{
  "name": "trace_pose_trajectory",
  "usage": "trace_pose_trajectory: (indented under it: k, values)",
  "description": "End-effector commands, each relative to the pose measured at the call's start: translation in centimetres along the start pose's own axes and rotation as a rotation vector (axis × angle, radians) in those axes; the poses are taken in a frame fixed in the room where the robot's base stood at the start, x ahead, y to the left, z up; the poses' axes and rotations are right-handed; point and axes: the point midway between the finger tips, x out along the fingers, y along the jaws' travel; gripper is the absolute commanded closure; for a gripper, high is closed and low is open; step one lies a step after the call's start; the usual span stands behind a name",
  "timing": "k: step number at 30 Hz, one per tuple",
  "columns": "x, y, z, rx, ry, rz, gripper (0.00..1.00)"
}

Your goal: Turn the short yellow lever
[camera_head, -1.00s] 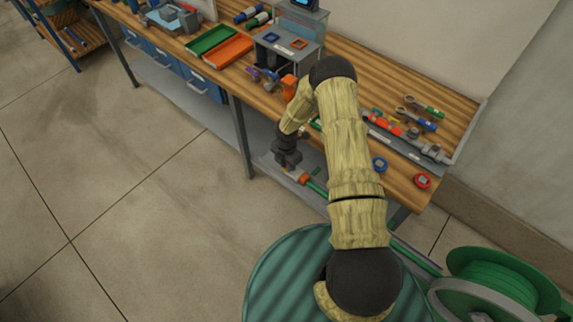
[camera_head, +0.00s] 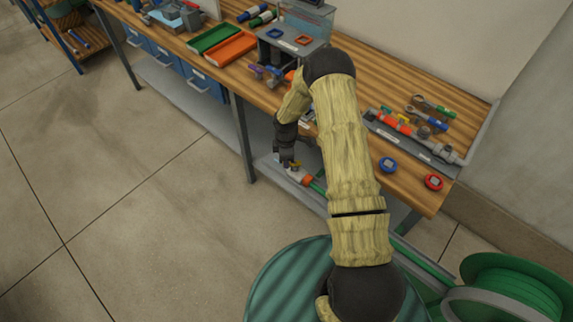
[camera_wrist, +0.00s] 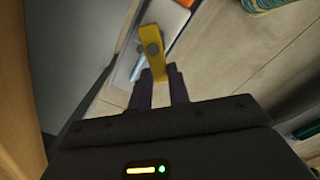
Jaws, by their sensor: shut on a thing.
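The short yellow lever (camera_wrist: 152,45) points up and away from my fingertips in the wrist view, with a grey round pivot on it. It shows as a small yellow spot in the head view (camera_head: 297,163), on a pale valve body (camera_head: 292,173) low at the bench's front. My gripper (camera_wrist: 158,76) is shut on the lever's near end, one dark finger on each side. In the head view my gripper (camera_head: 289,164) comes down on the valve from above. The exact finger contact is partly hidden there.
An orange fitting (camera_head: 307,180) and green hose adjoin the valve. The wooden bench (camera_head: 380,75) behind carries a pipe assembly (camera_head: 395,124), blue tape (camera_head: 388,164) and red tape (camera_head: 433,182). A green reel (camera_head: 515,285) stands at lower right. The floor at left is clear.

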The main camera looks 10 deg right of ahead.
Motion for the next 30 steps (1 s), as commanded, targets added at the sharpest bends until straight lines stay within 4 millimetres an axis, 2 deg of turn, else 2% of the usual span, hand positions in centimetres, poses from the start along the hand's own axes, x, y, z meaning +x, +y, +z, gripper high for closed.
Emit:
trace_pose_trajectory:
  k: [18, 30]
  values:
    - [0.1, 1.7, 0.5, 0.566, 0.001, 0.002, 1.00]
    - [0.0, 2.1, 0.8, 0.754, 0.001, 0.001, 1.00]
